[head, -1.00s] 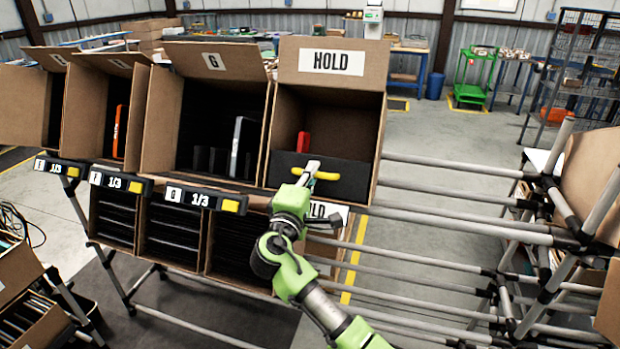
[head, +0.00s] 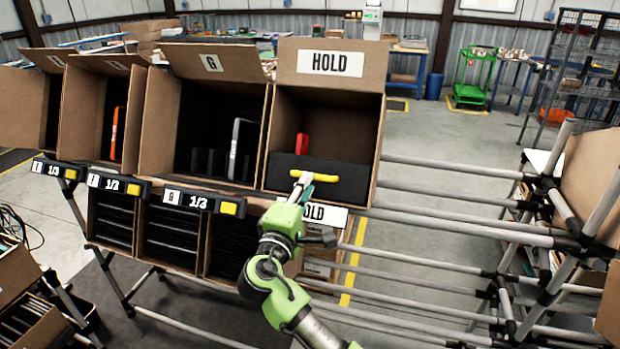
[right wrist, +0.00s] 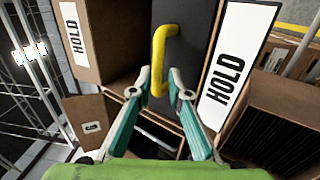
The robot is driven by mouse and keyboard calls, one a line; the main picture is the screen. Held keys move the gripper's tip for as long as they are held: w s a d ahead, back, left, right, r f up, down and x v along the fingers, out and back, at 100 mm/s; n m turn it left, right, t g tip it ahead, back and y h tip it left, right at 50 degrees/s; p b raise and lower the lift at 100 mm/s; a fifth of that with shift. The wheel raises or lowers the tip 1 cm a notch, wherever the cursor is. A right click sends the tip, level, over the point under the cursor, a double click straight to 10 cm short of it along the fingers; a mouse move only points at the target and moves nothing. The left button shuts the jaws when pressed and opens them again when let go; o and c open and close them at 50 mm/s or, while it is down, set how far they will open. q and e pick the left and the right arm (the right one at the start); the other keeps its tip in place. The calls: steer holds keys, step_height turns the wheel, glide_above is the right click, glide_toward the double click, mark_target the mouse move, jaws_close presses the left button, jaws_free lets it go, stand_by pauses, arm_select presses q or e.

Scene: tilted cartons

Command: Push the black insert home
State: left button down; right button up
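The black insert (head: 345,165) stands across the front opening of the tilted HOLD carton (head: 375,130), with a yellow handle (head: 325,177) on its face. In the right wrist view the insert (right wrist: 190,45) and handle (right wrist: 159,50) lie straight ahead of the fingers. My right gripper (head: 303,180) is at the left end of the handle in the head view. Its fingers (right wrist: 162,78) are apart, with the handle's near end between them in the picture; I cannot tell whether they touch it. My left gripper is not in view.
A red item (head: 302,143) shows behind the insert. The G carton (head: 160,120) stands close on the left, with a white-edged item inside. Black label rails (head: 200,200) run below the cartons. Grey rack tubes (head: 450,195) extend to the right.

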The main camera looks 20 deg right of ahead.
steer(key=v, duration=0.7)
steer(key=shift+s+a, duration=0.2)
steer(key=shift+s, duration=0.1)
step_height(320, 180, down, 24)
steer(key=n+g+y, duration=0.3)
steer(key=y, duration=0.2)
steer(key=s+f+g+y, duration=0.1)
steer(key=s+f, duration=0.2)
steer(key=f, duration=0.5)
steer(key=s+f+m+g+y, duration=0.1)
steer(key=s+f+g, duration=0.15)
steer(key=f, duration=0.45)
steer(key=s+f+g+y, duration=0.1)
steer(key=s+f, duration=0.3)
steer(key=f, duration=0.4)
steer(key=s+d+f+m+g+y, duration=0.1)
steer(key=s+d+f+m+g, duration=0.2)
steer(key=s+f, duration=1)
steer(key=s+d+f+m+g+y, duration=0.1)
steer(key=s+d+f+m+g, duration=0.2)
steer(key=s+f, duration=1)
steer(key=s+d+m, duration=0.1)
steer(key=s+m, duration=0.1)
steer(key=s, duration=0.7)
steer(key=s+d+m+g, duration=0.1)
steer(key=s+m, duration=0.1)
steer(key=s, duration=0.7)
steer(key=shift+d+r+m+y+b, duration=0.3)
steer(key=shift+d+r+b, duration=0.05)
steer(key=shift+d+r, duration=0.05)
